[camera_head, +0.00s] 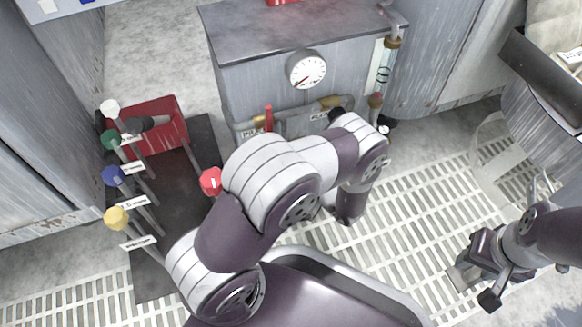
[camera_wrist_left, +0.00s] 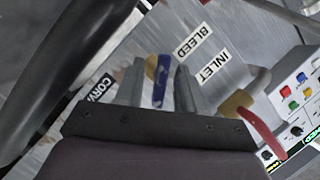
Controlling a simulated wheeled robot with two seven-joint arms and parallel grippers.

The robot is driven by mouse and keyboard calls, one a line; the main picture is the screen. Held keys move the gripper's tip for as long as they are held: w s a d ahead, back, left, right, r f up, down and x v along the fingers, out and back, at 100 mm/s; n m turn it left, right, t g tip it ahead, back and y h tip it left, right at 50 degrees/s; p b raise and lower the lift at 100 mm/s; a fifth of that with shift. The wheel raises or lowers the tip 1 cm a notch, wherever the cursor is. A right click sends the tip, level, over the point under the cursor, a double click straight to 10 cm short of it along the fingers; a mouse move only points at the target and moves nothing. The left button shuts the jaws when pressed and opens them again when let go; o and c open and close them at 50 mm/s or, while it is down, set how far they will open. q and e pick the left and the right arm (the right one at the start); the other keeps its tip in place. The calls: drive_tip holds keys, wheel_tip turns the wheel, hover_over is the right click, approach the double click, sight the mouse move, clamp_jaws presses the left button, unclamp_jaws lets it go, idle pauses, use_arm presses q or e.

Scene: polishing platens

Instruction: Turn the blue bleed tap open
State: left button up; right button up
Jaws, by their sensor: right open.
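The blue bleed tap (camera_wrist_left: 161,82) shows in the left wrist view as a narrow blue handle beside the BLEED label (camera_wrist_left: 192,41). My left gripper (camera_wrist_left: 160,83) has one finger on each side of the handle. Whether the fingers press on it or stand slightly apart is not clear. In the head view my left arm hides the left gripper and the blue tap. My right gripper (camera_head: 474,287) is open and empty over the floor grating at the lower right, far from the tap.
A red handle (camera_wrist_left: 262,132) and a button panel (camera_wrist_left: 302,100) are right of the tap. In the head view, a cabinet with a gauge (camera_head: 306,70) stands behind my left arm. Rods with coloured knobs, one blue (camera_head: 113,175), and a red bin (camera_head: 165,113) are at left.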

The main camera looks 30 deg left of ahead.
use_arm(q)
drive_tip(key=shift+w+a, duration=0.15)
drive_tip(key=shift+a, duration=0.2)
clamp_jaws()
